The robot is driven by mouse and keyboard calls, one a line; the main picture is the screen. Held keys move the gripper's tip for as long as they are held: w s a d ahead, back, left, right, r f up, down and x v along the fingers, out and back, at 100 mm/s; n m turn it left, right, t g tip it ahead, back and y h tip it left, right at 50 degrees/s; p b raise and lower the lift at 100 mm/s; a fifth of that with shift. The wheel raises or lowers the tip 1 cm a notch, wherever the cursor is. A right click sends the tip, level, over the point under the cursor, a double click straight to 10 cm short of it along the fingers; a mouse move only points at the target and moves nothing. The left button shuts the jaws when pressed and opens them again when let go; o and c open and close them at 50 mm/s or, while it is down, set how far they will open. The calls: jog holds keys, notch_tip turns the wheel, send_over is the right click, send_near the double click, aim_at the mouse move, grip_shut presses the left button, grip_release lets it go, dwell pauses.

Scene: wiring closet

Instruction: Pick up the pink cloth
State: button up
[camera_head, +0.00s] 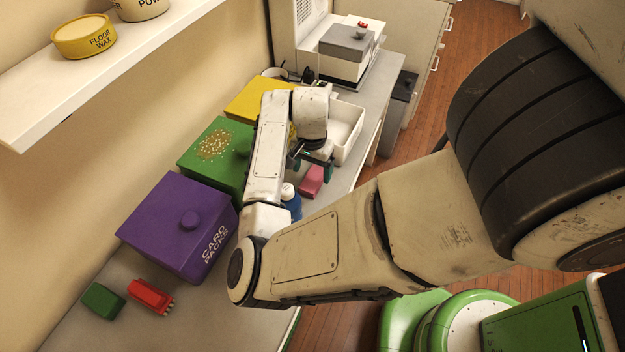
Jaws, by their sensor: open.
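The pink cloth (312,180) lies on the grey counter (210,327), between the green box and the counter's front edge. It looks like a small pink block and is partly hidden by my gripper. My gripper (310,170) is open and empty, just above and to the left of the pink cloth. Whether its fingers touch the cloth cannot be told.
A blue bottle with a white cap (289,195) stands close to my gripper. Purple (165,215), green (205,165) and yellow (252,102) boxes line the wall. A white bin (353,150) is just behind the cloth. Small green (102,301) and red (150,297) items lie at front left.

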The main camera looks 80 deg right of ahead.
aim_at(312, 180)
notch_tip(312, 180, down, 4)
jog(key=shift+f, duration=0.1)
jog(key=c, duration=1.1)
jog(key=shift+r, duration=0.65)
jog(key=shift+s+a+r, duration=0.9)
jog(key=shift+s+r, duration=1.05)
jog(key=shift+s, duration=0.2)
jog(key=shift+s+a+r, duration=0.85)
jog(key=shift+s+r, duration=1.1)
jog(key=shift+s, duration=0.2)
jog(key=shift+s+a+r, duration=0.9)
jog(key=shift+s+r, duration=1.05)
jog(key=shift+s, duration=0.2)
